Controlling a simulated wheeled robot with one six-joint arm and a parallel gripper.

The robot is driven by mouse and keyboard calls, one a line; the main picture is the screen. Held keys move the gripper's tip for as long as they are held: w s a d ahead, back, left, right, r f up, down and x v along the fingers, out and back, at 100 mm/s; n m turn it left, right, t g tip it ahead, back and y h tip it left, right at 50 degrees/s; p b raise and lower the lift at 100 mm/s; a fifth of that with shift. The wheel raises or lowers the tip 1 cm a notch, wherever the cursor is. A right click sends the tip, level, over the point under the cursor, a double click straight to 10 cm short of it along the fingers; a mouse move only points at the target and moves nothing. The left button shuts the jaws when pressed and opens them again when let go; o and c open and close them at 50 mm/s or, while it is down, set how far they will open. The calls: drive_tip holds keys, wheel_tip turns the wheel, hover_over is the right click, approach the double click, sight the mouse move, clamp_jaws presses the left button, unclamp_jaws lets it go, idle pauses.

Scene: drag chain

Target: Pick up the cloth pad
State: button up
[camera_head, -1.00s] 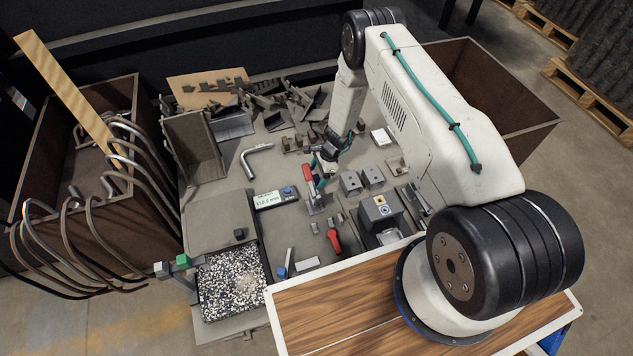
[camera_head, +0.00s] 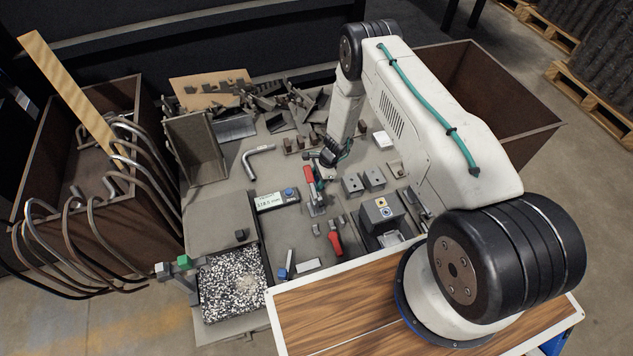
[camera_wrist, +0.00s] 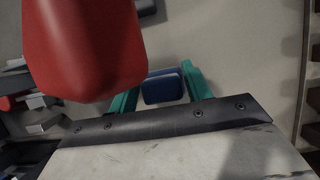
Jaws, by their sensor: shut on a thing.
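In the wrist view, a small blue block-like piece (camera_wrist: 163,88) with rounded edges sits between the two green fingers of my gripper (camera_wrist: 165,85). It looks like the cloth pad, and the fingers are shut on it. In the head view my gripper (camera_head: 326,160) is over the middle of the bench, just behind the red-handled clamp (camera_head: 309,178). The held pad is too small to make out there. A red handle (camera_wrist: 85,45) fills the upper left of the wrist view, very near the camera and in front of the left finger.
Two grey blocks (camera_head: 353,184) and a grey box-shaped device (camera_head: 382,212) stand right of the clamp. A gauge with a display (camera_head: 272,202) lies left of it. A bent tube (camera_head: 254,162) and scrap pieces lie farther back. A speckled tray (camera_head: 231,284) is at front left.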

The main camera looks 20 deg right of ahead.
sight(316, 180)
wheel_tip(316, 180, up, 7)
drive_tip(key=d, duration=1.8)
drive_tip(key=shift+f, duration=0.2)
